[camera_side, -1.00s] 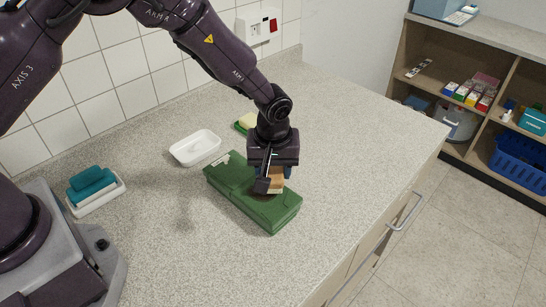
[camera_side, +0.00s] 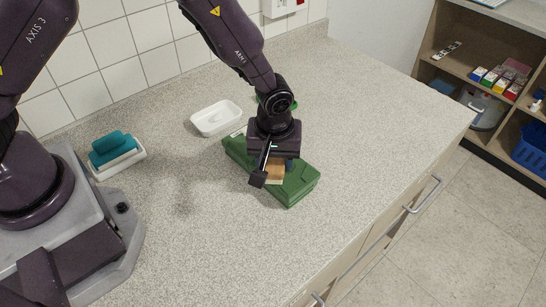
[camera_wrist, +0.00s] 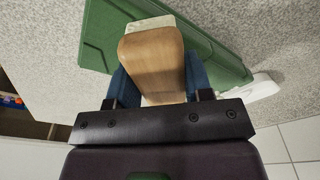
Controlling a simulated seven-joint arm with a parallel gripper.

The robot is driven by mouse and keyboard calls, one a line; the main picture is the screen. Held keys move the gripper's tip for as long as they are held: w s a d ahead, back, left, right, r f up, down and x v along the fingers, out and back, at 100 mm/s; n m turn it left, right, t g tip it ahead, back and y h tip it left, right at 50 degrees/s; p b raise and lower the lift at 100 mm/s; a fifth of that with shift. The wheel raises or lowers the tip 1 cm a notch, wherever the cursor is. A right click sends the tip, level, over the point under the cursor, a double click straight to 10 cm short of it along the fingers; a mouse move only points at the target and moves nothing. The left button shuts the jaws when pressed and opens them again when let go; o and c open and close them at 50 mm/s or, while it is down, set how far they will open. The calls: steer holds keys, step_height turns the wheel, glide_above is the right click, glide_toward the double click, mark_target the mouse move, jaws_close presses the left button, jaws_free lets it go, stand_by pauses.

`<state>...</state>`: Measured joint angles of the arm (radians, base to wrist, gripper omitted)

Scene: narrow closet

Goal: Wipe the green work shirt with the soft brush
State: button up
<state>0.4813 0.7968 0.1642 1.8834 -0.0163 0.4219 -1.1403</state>
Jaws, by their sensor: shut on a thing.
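The green work shirt (camera_side: 299,181) lies folded flat on the counter; it also shows in the wrist view (camera_wrist: 100,38). My gripper (camera_side: 272,172) is above the shirt's near-left side and is shut on the soft brush (camera_side: 274,172). In the wrist view my gripper (camera_wrist: 158,85) has its blue fingers on both sides of the brush's wooden body (camera_wrist: 153,60). A pale bristle end (camera_wrist: 150,22) points toward the shirt. The side view cannot clearly show whether the bristles touch the cloth, and the gripper hides part of the shirt.
An empty white dish (camera_side: 216,118) stands just behind the shirt. A teal sponge (camera_side: 112,148) sits on a white tray (camera_side: 120,164) at the left. A green item (camera_side: 290,103) is mostly hidden behind my arm. The counter at right and in front is clear.

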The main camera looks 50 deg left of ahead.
steer(key=shift+w+a, duration=0.1)
steer(key=shift+w, duration=2.55)
steer(key=shift+s+d, duration=0.2)
steer(key=shift+d, duration=0.25)
steer(key=shift+s, duration=3.25)
steer(key=shift+w, duration=3.5)
step_height(320, 180, up, 8)
steer(key=shift+s+r, duration=0.1)
